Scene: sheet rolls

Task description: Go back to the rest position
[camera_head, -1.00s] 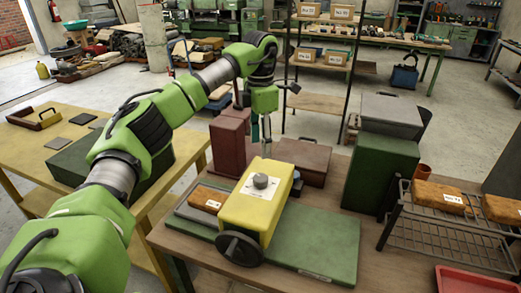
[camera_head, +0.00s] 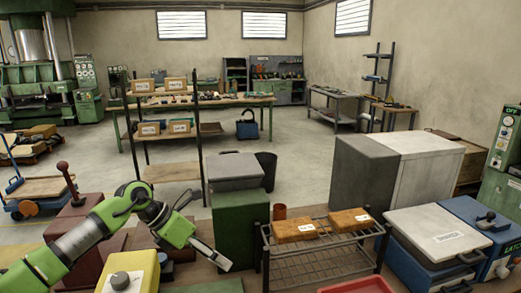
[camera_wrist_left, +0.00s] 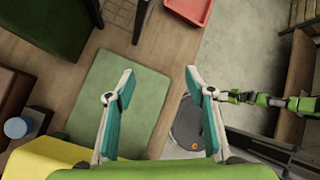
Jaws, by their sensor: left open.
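My left gripper (camera_head: 222,258) is over the workbench in the head view, right of a yellow block-shaped device (camera_head: 133,268) with a grey knob. In the left wrist view my left gripper (camera_wrist_left: 160,85) has its two fingers wide apart with nothing between them. A green board (camera_wrist_left: 120,85) lies on the bench below it. Part of the yellow device (camera_wrist_left: 38,158) shows at the lower left there. A green arm, which looks like my right one, reaches in from the right of the left wrist view; its gripper (camera_wrist_left: 228,97) is small and partly covered by my left finger.
A red tray (camera_head: 355,286) is at the bench front. A dark red box with a lever (camera_head: 75,215) stands at the left.

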